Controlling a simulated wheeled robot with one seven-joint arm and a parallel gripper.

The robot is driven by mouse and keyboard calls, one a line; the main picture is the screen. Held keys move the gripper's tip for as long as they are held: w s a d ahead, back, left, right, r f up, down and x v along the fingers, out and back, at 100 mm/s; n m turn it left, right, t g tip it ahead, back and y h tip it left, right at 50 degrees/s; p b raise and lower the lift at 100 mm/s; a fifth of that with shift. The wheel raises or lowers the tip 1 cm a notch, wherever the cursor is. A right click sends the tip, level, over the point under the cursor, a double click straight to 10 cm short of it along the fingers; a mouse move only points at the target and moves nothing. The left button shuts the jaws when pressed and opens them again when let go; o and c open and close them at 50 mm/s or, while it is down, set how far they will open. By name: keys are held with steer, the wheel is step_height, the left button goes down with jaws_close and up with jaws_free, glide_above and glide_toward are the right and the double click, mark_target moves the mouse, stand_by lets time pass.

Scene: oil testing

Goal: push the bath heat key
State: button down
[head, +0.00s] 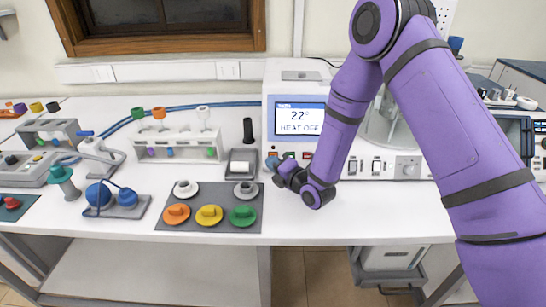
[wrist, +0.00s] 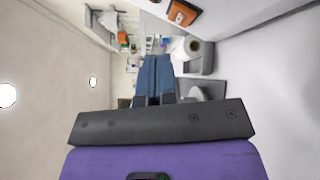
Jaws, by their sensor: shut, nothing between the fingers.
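The white bath unit (head: 283,93) stands at the back of the bench. Its blue display (head: 300,119) reads 22° and HEAT OFF. A short row of small coloured keys lies under the display, with a green key (head: 289,155) and a red key (head: 307,155) in sight. Their labels are too small to read, so I cannot tell which is the heat key. My gripper (head: 272,163) is in front of the row's left end and partly hides it; I cannot tell whether it touches a key. In the wrist view my dark blue fingers (wrist: 155,78) are together and empty.
A paper-roll holder (head: 242,163) stands just left of my gripper. A grey mat (head: 225,222) with coloured lids lies in front of it. A rack (head: 178,145) is further left. The bench's front edge right of the mat is clear.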

steer(key=shift+w+f, duration=0.25)
steer(key=shift+w, duration=0.45)
steer(key=shift+w+f, duration=0.1)
steer(key=shift+w, duration=0.05)
stand_by(1.6)
steer(key=shift+w, duration=0.2)
steer(key=shift+w+f, duration=0.2)
steer(key=shift+w, duration=0.2)
stand_by(0.7)
steer(key=shift+s, duration=0.15)
steer(key=shift+s+r, duration=0.3)
steer(key=shift+s, duration=0.35)
steer(key=shift+s, duration=0.1)
steer(key=shift+s+r, duration=0.3)
steer(key=shift+s, duration=0.45)
steer(key=shift+s+r, duration=0.35)
steer(key=shift+s, duration=0.35)
steer(key=shift+s+r, duration=0.3)
steer(key=shift+s, duration=0.45)
